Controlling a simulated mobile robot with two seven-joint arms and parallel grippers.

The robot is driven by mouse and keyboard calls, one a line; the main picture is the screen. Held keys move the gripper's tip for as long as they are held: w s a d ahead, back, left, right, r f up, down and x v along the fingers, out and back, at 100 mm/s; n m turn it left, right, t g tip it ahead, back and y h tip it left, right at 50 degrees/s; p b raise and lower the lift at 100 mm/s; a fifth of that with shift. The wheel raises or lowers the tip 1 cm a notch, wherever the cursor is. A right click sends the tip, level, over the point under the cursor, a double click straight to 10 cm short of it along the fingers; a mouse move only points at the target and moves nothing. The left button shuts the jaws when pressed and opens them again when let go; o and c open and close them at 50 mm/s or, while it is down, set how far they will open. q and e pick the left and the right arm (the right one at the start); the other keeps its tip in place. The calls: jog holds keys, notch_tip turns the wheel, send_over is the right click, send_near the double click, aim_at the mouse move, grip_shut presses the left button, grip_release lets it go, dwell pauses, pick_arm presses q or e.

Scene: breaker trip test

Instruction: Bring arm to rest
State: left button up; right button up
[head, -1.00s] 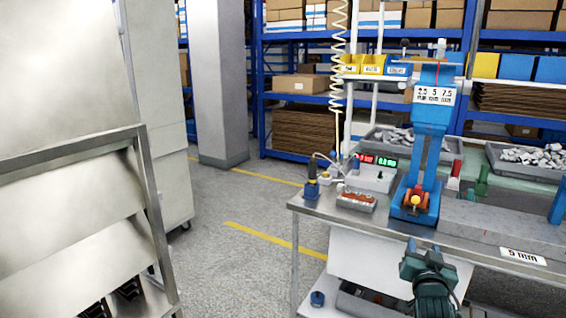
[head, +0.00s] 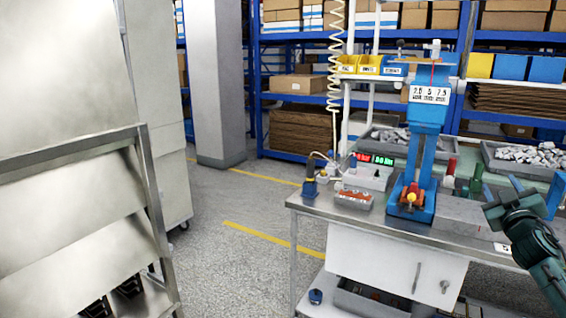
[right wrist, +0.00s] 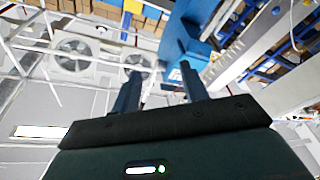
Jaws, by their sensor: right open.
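My right arm comes in at the right edge of the head view. My right gripper (head: 507,197) is raised over the right part of the workbench, to the right of the blue test stand (head: 428,115). In the right wrist view its two dark fingers (right wrist: 157,92) stand apart with nothing between them. Part of a blue fixture (right wrist: 182,35) shows beyond the fingers. My left gripper is not in view.
The steel workbench (head: 385,228) holds a meter box with lit displays (head: 372,172), a small tray of red parts (head: 354,197) and grey bins of metal parts (head: 520,162). A metal rack (head: 75,150) stands at the left. The floor between (head: 225,260) is clear.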

jog(key=s+a+f+n+g+y, duration=0.1)
jog(key=s+a+f+g+y, duration=0.3)
jog(key=a+f, duration=0.8)
jog(key=s+a+f+n+g+y, duration=0.1)
jog(key=s+a+f+y, duration=0.2)
jog(key=s+a+f, duration=0.85)
pick_arm(q)
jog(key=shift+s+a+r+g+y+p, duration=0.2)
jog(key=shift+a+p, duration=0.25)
jog(key=shift+p, duration=0.6)
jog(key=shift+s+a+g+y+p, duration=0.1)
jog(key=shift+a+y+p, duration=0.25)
jog(key=shift+p, duration=0.65)
pick_arm(e)
jog(key=s+a+f+m+g+y, duration=0.1)
jog(key=s+a+f+g, duration=0.1)
jog(key=s+a+f, duration=0.2)
jog(key=s+a+f+m+g+y, duration=0.1)
jog(key=s+a+f, duration=0.3)
jog(key=s+a, duration=0.6)
jog(key=shift+s+f+g+y, duration=0.4)
jog(key=shift+s, duration=2.55)
